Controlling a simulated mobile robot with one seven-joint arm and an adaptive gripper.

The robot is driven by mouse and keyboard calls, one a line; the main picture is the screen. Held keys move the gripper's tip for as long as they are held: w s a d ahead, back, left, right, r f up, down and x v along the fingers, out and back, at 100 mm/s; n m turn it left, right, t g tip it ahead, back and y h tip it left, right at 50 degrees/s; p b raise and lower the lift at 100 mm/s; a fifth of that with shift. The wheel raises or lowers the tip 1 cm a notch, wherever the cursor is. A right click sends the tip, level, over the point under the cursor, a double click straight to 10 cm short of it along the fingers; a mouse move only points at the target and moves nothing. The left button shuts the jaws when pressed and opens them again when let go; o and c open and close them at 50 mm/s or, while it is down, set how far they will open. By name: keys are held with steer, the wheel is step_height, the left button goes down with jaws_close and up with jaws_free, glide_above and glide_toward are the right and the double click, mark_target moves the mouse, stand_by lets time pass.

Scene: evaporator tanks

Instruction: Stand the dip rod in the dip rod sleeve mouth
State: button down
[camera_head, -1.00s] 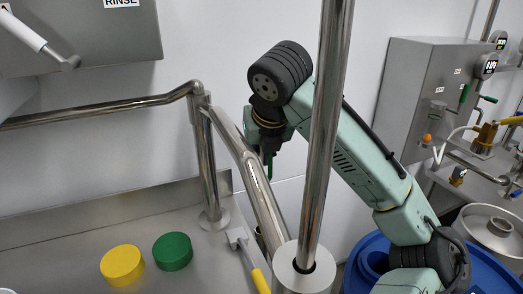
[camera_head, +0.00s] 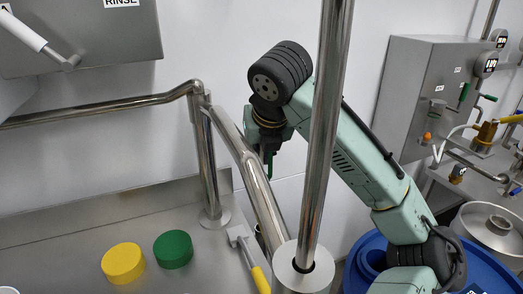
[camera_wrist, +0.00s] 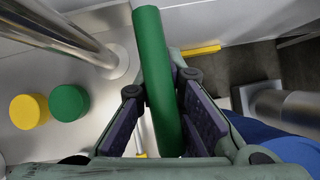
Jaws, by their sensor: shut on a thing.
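The dip rod, a plain green cylinder (camera_wrist: 156,75), is in my gripper (camera_wrist: 160,112) in the wrist view. The dark jaw pads are shut on it from both sides, and it slants slightly in the picture. In the head view my gripper (camera_head: 266,150) hangs behind the steel poles, and only a small green part of the rod (camera_head: 268,168) shows. A small dark, cup-like opening (camera_head: 259,236) is partly hidden behind the slanting pipe, below my gripper. I cannot tell for sure whether it is the sleeve mouth. The rod appears above it, apart.
A slanting steel pipe (camera_head: 255,175) and an upright pole (camera_head: 325,130) in a steel collar (camera_head: 303,278) stand close in front. A yellow disc (camera_head: 123,263), a green disc (camera_head: 173,250) and a yellow-handled tool (camera_head: 258,278) lie on the counter. A blue drum (camera_head: 365,262) stands right.

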steer(key=shift+f, duration=0.25)
steer(key=shift+f+b, duration=1.35)
steer(key=shift+f, duration=0.65)
steer(key=c, duration=1.6)
jaws_free()
steer(key=shift+c, duration=0.2)
steer(key=shift+r, duration=0.15)
steer(key=shift+r+p, duration=2.85)
steer(key=shift+r, duration=0.1)
